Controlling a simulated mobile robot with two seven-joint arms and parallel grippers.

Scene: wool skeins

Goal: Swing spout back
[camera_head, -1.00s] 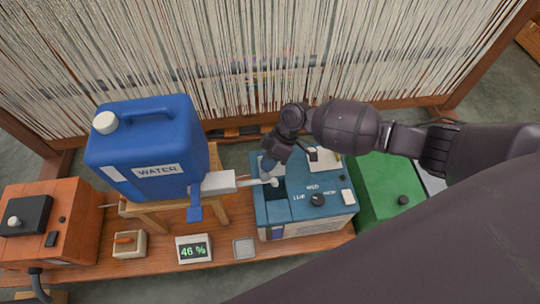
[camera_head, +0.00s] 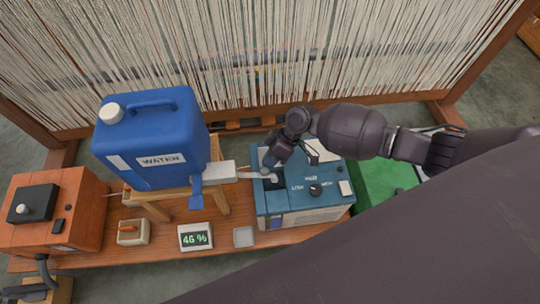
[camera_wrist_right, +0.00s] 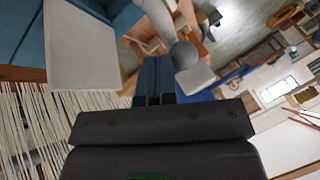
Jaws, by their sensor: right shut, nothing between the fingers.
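The blue water jug (camera_head: 150,140) stands on a wooden stool, with a white block and a blue lever (camera_head: 196,195) at its lower right. The pale spout (camera_head: 252,175) reaches right from the block, its end over the dark opening of the blue machine (camera_head: 300,207). My right gripper (camera_head: 269,163) is shut and empty, close to the spout's end; whether they touch I cannot tell. In the right wrist view, the closed fingers (camera_wrist_right: 154,100) show below a grey ball (camera_wrist_right: 183,55) beside a pale tube. My left gripper is not in view.
A display (camera_head: 195,237) reads 46 %. A small grey square (camera_head: 243,237) lies right of it. An orange box (camera_head: 55,215) stands left and a green box (camera_head: 385,185) right. Loom threads (camera_head: 250,60) hang close behind the bench.

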